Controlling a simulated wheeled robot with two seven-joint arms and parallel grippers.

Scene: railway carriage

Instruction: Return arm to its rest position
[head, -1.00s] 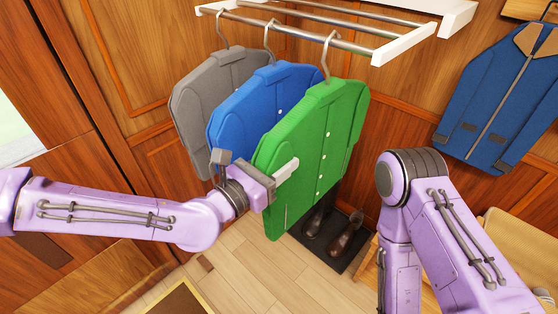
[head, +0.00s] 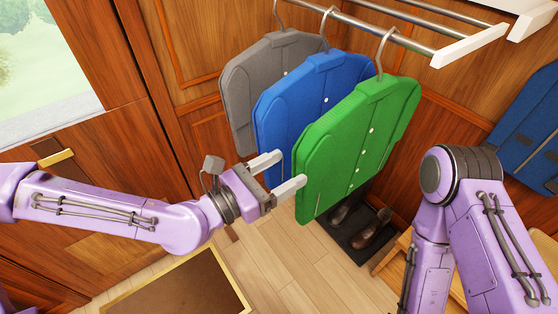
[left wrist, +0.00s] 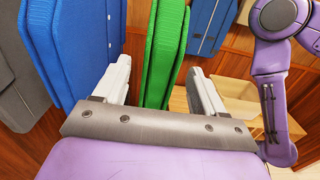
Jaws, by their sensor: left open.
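My left gripper (head: 278,174) is open and empty in the head view, just left of the hanging green jacket (head: 352,150). In the left wrist view its two pale fingers (left wrist: 160,88) stand apart, with edges of the blue and green jackets beyond and between them. The blue jacket (head: 300,105) hangs behind the green one, and the grey jacket (head: 250,85) hangs farthest left. Whether a fingertip touches cloth I cannot tell. My right arm (head: 460,200) is bent at the right; its gripper is out of view.
The jackets hang from a metal rail (head: 385,32) with a white end bracket (head: 470,46). Dark shoes (head: 372,228) stand on a dark mat below. Another blue jacket (head: 532,130) is on the right wall. A framed brown mat (head: 185,285) lies on the floor at lower left.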

